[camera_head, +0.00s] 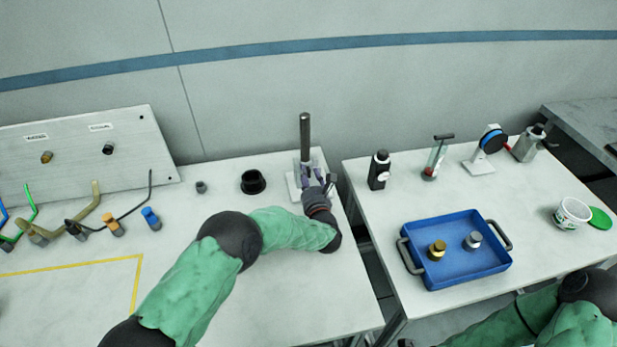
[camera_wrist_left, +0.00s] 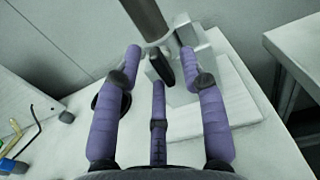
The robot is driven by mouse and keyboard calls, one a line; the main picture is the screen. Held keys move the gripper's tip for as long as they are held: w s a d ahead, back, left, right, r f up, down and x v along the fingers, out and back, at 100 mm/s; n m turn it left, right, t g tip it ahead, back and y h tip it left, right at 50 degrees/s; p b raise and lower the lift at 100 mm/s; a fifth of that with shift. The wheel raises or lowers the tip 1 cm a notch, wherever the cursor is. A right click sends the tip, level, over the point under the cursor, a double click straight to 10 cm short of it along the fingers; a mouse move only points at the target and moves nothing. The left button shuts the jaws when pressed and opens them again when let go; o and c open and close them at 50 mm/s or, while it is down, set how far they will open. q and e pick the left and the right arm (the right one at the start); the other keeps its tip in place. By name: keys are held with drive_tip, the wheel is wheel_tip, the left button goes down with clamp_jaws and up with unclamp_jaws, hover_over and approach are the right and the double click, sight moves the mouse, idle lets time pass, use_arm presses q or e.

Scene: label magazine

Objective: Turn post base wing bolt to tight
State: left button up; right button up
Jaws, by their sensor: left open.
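The grey metal post (camera_head: 305,136) stands upright at the right end of the left table, and it shows at the top of the left wrist view (camera_wrist_left: 146,18). Its pale base plate (camera_head: 292,186) lies under it and shows in the left wrist view (camera_wrist_left: 238,105). A dark, flat wing bolt (camera_wrist_left: 161,69) sits at the foot of the post. My left gripper (camera_head: 314,172) is open at the post base, its purple fingers (camera_wrist_left: 165,62) spread around the wing bolt. I cannot tell whether any finger touches it. My right gripper is out of view.
A black round cup (camera_head: 253,181) and a small grey part (camera_head: 201,187) stand left of the post. A slanted panel (camera_head: 75,150) is further left. The right table holds a blue tray (camera_head: 468,269) and a dark bottle (camera_head: 379,170). A gap separates the tables.

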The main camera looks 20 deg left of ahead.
use_arm(q)
clamp_jaws()
